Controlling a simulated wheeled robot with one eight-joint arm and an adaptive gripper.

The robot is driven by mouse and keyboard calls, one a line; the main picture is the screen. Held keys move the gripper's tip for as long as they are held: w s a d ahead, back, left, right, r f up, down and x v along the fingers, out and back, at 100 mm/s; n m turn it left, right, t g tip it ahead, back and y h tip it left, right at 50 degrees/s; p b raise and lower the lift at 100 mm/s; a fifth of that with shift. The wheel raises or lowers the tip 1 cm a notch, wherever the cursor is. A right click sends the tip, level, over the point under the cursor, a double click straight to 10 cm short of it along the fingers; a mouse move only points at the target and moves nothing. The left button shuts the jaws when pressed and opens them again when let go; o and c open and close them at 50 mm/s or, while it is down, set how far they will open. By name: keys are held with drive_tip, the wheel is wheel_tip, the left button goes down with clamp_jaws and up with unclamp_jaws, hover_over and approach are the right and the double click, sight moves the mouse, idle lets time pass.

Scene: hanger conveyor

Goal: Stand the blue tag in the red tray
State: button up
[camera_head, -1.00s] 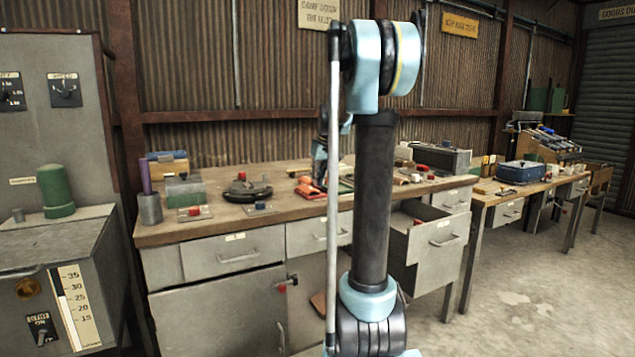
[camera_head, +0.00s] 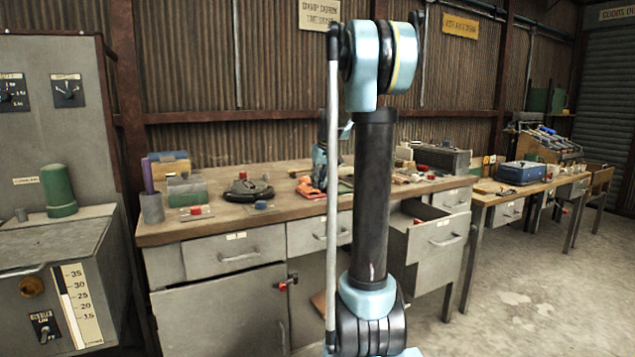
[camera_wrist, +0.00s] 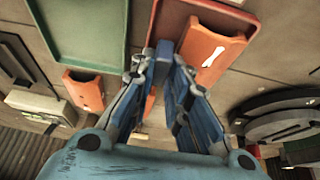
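In the wrist view a small blue block, which I take for the blue tag (camera_wrist: 163,53), sits upright between my fingertips. My gripper (camera_wrist: 160,68) looks shut on it, with a fingertip at each side. The red tray (camera_wrist: 176,14) lies flat beyond the fingertips, and the tag overlaps its near part in the picture. I cannot tell whether the tag touches the tray floor. In the head view my arm hides most of the tray and the tag; my gripper is small above the bench there and its fingers are unclear.
A green tray (camera_wrist: 84,8) lies left of the red tray. An orange channel-shaped piece (camera_wrist: 214,46) lies on the right and a smaller orange one (camera_wrist: 84,90) on the left. A round dark object (camera_wrist: 283,122) sits at right. The wooden bench (camera_head: 225,227) has an open drawer (camera_head: 432,238).

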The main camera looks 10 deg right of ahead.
drive_tip(key=shift+o, duration=0.6)
drive_tip(key=shift+s+f, duration=0.15)
drive_tip(key=shift+f, duration=0.2)
drive_tip(key=shift+w+d+f, duration=0.1)
drive_tip(key=shift+w+f, duration=0.1)
drive_tip(key=shift+w, duration=0.05)
drive_tip(key=shift+s+r, duration=0.1)
drive_tip(key=shift+r, duration=0.1)
drive_tip(key=shift+r, duration=0.5)
drive_tip(key=v, duration=1.2)
drive_tip(key=s+f+m, duration=0.1)
drive_tip(key=s+f, duration=0.9)
drive_tip(key=s, duration=0.3)
drive_tip(key=s+a+f+m+g+h, duration=0.1)
drive_tip(key=s+f, duration=0.9)
drive_tip(key=s, duration=0.3)
drive_tip(key=s+a+f+m+g, duration=0.1)
drive_tip(key=s+f, duration=0.9)
drive_tip(key=s, duration=0.3)
drive_tip(key=shift+s+a+f, duration=0.2)
drive_tip(key=shift+s+f, duration=0.1)
drive_tip(key=shift+s, duration=0.1)
